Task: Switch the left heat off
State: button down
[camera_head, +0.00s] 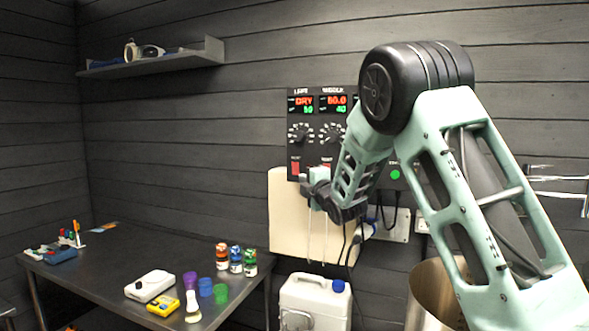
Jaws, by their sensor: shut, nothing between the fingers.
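The black control panel (319,108) hangs on the back wall. Its left column, labelled LEFT, has a display (304,102) with red letters like "DRY" above a small green number, a dial (299,132) and a red switch (295,167) low down. The middle column has a display (333,101) with red and green digits and its own dial (332,132). My gripper (304,178) is shut and empty, at the panel's lower edge just below and right of the left red switch. I cannot tell whether it touches the panel. My arm hides most of the panel's right part.
A cream board (283,215) is on the wall below the panel, with cables beside it. A white canister (314,302) and a metal pot (432,291) stand below. A dark table (112,272) at left holds bottles, cups and meters. A shelf (157,64) is above it.

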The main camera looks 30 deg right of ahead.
jog(key=p, duration=0.7)
send_near(292, 165)
jog(key=w+a, duration=0.2)
jog(key=w, duration=0.1)
jog(key=shift+w+d+r+p, duration=0.25)
jog(key=shift+w+d+p, duration=0.45)
jog(key=shift+w, duration=0.15)
jog(key=shift+w+d+p, duration=0.6)
jog(key=shift+f, duration=0.1)
jog(key=shift+f+b, duration=0.1)
jog(key=shift+b, duration=0.3)
jog(key=shift+w+d+f+b, duration=0.1)
jog(key=shift+d+b, duration=0.05)
jog(key=shift+b, duration=0.4)
jog(key=shift+r, duration=0.25)
